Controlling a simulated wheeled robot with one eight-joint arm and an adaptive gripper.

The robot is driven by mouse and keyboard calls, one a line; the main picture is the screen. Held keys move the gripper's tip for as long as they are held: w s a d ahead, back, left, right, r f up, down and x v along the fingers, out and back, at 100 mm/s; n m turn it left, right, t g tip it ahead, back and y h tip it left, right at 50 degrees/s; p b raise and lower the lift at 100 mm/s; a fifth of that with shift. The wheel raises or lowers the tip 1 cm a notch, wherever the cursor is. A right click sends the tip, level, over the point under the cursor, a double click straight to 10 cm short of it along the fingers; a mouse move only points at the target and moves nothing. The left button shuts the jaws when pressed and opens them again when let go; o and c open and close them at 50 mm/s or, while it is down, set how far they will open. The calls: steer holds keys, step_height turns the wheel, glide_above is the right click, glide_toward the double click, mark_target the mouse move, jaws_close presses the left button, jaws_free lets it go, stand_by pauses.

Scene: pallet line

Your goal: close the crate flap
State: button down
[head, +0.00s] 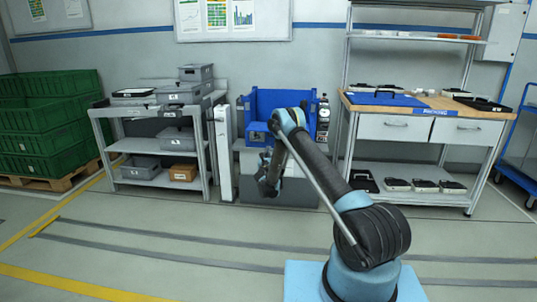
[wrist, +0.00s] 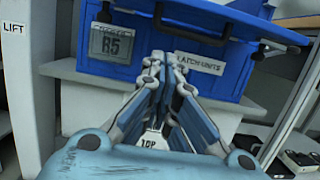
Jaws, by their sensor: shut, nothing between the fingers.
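A blue crate (head: 258,134) stands on a grey stand between the shelf rack and the workbench. My gripper (head: 268,187) is shut and empty, in front of the stand and below the crate in the head view. Its fingertips (wrist: 166,60) overlap the crate front; contact cannot be told.
A white post marked "LIFT" (wrist: 22,60) stands close left of the crate. A rack with grey bins (head: 150,145) is further left, and a workbench (head: 428,125) is at right. Green crates (head: 48,125) are at far left. The floor in front is clear.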

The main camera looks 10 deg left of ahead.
steer(key=w+r, duration=0.5)
steer(key=w, duration=0.2)
steer(key=shift+d+r, duration=0.15)
steer(key=shift+r, duration=0.25)
